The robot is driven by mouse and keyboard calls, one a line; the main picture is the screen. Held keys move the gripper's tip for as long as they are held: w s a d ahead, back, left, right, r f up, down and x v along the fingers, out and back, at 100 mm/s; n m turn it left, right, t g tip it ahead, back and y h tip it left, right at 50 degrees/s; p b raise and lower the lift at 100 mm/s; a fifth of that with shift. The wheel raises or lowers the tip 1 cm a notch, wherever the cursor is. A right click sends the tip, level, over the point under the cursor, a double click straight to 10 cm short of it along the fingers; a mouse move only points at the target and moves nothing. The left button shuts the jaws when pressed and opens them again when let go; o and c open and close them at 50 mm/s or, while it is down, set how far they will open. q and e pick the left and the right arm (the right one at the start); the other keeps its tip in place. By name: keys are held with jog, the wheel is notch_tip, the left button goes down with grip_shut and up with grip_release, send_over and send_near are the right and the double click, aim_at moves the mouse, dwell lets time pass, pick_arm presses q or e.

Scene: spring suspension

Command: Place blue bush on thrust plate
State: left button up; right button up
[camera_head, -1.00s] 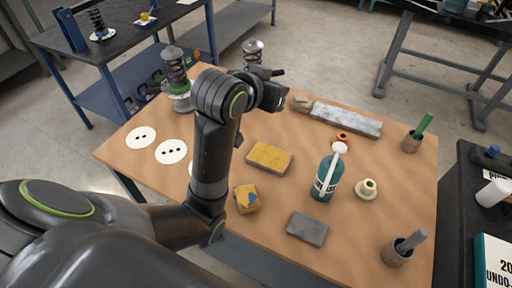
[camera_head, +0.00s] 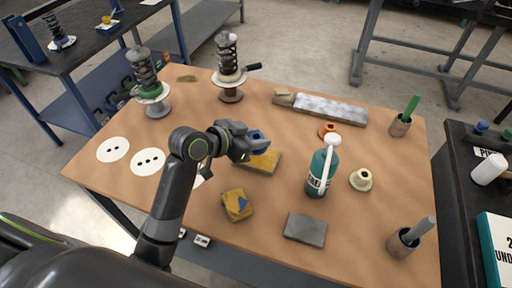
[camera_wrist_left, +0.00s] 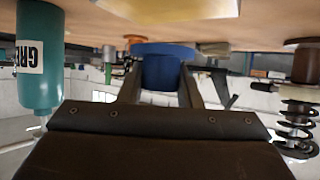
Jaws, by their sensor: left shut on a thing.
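My left gripper (camera_head: 250,140) is shut on the blue bush (camera_head: 257,136) and holds it up over the yellow sponge near the middle of the table. In the left wrist view the blue bush (camera_wrist_left: 160,70) sits between the two fingers, flange toward the table, which shows at the top. A spring stand with a cream plate (camera_head: 229,78) under its dark spring stands at the back, apart from the bush. A second spring stand with a green ring (camera_head: 151,91) is to its left. I cannot tell for certain which part is the thrust plate. My right gripper is not in view.
A green bottle (camera_head: 318,175) stands right of the gripper, with a cream flanged bush (camera_head: 361,179) and an orange ring (camera_head: 327,130) near it. A yellow sponge (camera_head: 268,161), grey block (camera_head: 305,229), cups and white discs (camera_head: 147,162) lie around. The back-centre tabletop is partly clear.

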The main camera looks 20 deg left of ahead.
pick_arm(q)
notch_tip(320, 180, down, 4)
jog(key=shift+r, duration=0.25)
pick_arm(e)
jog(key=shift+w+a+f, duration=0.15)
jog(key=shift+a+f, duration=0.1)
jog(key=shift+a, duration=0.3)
pick_arm(q)
jog(key=shift+f, duration=0.15)
jog(key=o, duration=1)
jog(key=shift+c, duration=0.2)
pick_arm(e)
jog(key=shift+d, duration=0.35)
